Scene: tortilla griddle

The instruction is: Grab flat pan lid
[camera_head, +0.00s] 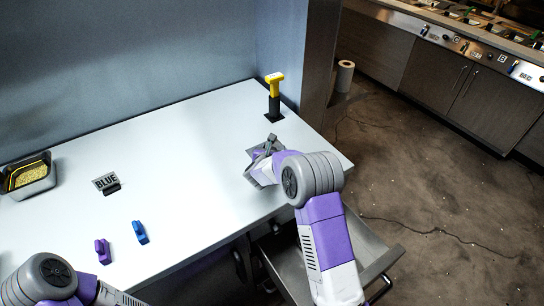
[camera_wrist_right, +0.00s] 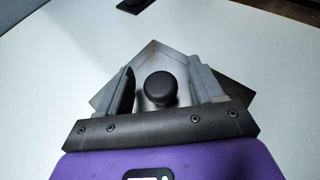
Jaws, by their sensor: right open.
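The flat pan lid (camera_wrist_right: 152,50) is a thin grey metal plate with a round black knob (camera_wrist_right: 159,88), lying on the white counter. In the head view the lid (camera_head: 252,152) shows only partly, behind my right gripper (camera_head: 262,150) at the counter's right end. In the right wrist view my right gripper (camera_wrist_right: 162,82) is open, with one finger on each side of the knob. I cannot tell whether the fingers touch it. My left arm shows at the lower left of the head view, and its fingers are out of the picture.
A yellow-topped scanner-like device (camera_head: 274,88) stands behind the lid. An open drawer (camera_head: 373,250) sticks out below the counter's front edge. The counter's middle is clear.

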